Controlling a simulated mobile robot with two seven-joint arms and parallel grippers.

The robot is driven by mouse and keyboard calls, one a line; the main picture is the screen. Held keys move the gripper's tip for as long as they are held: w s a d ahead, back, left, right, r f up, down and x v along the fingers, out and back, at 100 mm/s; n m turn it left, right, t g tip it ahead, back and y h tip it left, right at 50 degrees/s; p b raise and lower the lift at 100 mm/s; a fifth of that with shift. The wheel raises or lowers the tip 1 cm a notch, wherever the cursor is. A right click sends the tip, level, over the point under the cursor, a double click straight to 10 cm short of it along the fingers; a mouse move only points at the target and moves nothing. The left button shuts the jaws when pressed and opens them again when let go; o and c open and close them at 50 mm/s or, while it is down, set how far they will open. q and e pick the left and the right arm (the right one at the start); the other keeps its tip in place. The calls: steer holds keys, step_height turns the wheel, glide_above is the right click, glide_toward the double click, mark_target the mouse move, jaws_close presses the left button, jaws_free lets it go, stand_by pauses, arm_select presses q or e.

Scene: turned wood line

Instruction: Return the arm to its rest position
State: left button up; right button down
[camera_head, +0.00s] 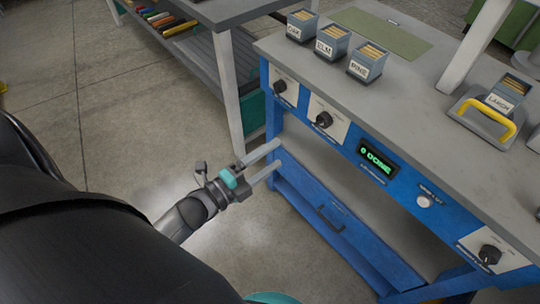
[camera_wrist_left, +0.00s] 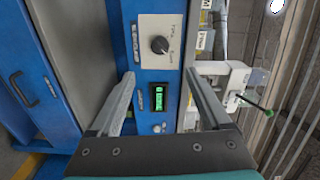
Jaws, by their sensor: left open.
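My left gripper (camera_head: 278,154) reaches in from the left in the head view, beside the front of a blue workbench with a grey top (camera_head: 420,110). Its two pale fingers are apart with nothing between them. In the left wrist view the open fingers (camera_wrist_left: 160,76) frame a black knob (camera_wrist_left: 160,45) on a white plate and a small green display (camera_wrist_left: 159,98). I cannot tell whether a finger touches the bench. My right gripper is not in view.
Labelled boxes of wooden pieces (camera_head: 333,41) stand along the bench top. A tray with a yellow handle (camera_head: 490,112) holds another box at right. Open floor (camera_head: 120,110) lies left of the bench.

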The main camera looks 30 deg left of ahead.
arm_select(q)
steer(key=shift+f, duration=0.1)
stand_by(0.3)
steer(key=s+a+f+n+g+y, duration=0.1)
steer(key=s+f+n+g+y, duration=0.2)
steer(key=f, duration=0.5)
steer(key=s+a+f+n+g+y, duration=0.1)
steer(key=s+f+n+g, duration=0.1)
steer(key=f+n, duration=0.45)
steer(key=s+a+f+n+g+y, duration=0.2)
steer(key=s+f, duration=0.1)
steer(key=f, duration=0.7)
steer(key=s+f+n+g, duration=0.3)
steer(key=s+f, duration=0.3)
steer(key=s, duration=0.3)
steer(key=s+f+n+g, duration=0.4)
steer(key=s+f, duration=0.2)
steer(key=s, duration=0.3)
steer(key=shift+s+d+g+y, duration=0.15)
steer(key=shift+d+g+y, duration=0.25)
steer(key=shift+d, duration=0.05)
